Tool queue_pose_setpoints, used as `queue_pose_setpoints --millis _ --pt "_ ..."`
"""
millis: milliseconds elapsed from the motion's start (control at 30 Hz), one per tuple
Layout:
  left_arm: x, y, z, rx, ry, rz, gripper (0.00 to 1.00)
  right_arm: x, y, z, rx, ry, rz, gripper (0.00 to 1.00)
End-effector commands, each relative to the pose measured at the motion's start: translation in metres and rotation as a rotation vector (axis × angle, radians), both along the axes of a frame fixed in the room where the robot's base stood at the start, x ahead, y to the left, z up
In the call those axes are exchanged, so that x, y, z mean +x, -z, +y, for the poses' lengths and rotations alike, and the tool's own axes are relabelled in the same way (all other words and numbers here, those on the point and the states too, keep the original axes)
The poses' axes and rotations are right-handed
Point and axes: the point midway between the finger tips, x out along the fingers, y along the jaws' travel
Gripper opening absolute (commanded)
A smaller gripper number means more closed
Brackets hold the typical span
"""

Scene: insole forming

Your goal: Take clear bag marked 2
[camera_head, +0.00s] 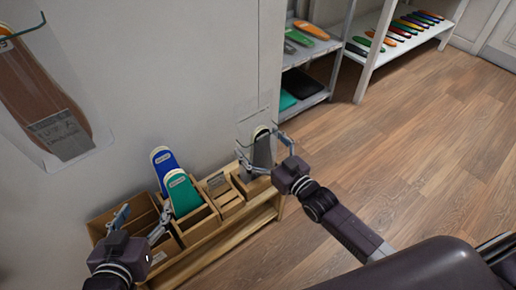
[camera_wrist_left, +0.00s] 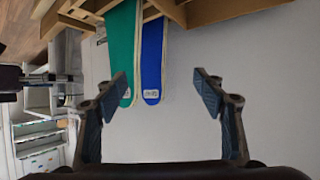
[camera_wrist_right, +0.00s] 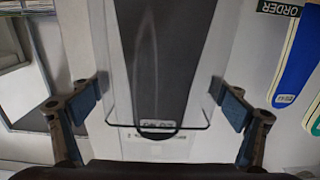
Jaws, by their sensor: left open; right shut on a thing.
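A clear bag (camera_head: 255,126) with a dark insole (camera_head: 262,152) in it hangs upright by the wall, above the right end of the wooden bins. My right gripper (camera_head: 264,149) is shut on this bag, one finger at each side edge. In the right wrist view the bag (camera_wrist_right: 198,105) with its dark insole (camera_wrist_right: 155,70) spans between the fingers; its small label cannot be read. Another clear bag (camera_head: 75,148) with a brown insole (camera_head: 35,85) hangs on the wall at the left; its mark is unclear. My left gripper (camera_head: 142,222) is open and empty by the left bins.
A wooden rack of bins (camera_head: 205,225) stands along the wall, with a blue insole (camera_head: 163,162) and a green insole (camera_head: 183,193) upright in it. White shelves (camera_head: 345,60) with coloured insoles stand at the back. The wooden floor at the right is clear.

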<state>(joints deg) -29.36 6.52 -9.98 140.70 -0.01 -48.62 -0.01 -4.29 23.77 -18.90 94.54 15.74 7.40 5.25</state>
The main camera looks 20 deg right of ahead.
Motion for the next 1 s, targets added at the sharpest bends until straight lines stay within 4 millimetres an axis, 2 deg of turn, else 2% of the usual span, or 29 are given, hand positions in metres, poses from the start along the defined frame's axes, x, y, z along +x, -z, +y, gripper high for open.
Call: queue_pose_setpoints --millis 200,467,767,1000 --pt "-0.003 0.003 0.001 0.005 0.0 0.022 0.64 0.0 -0.006 0.0 0.001 0.0 -0.002 0.56" --pt "-0.028 0.031 0.013 0.043 -0.015 0.182 0.64 0.0 -0.023 0.0 0.001 0.0 -0.003 0.56" --pt "-0.073 0.063 0.028 0.092 -0.03 0.406 0.64 0.0 -0.048 0.0 0.001 0.0 -0.003 0.56" --pt "-0.121 0.083 0.043 0.134 -0.047 0.61 0.64 0.0 -0.072 0.0 0.0 0.0 -0.003 0.56"
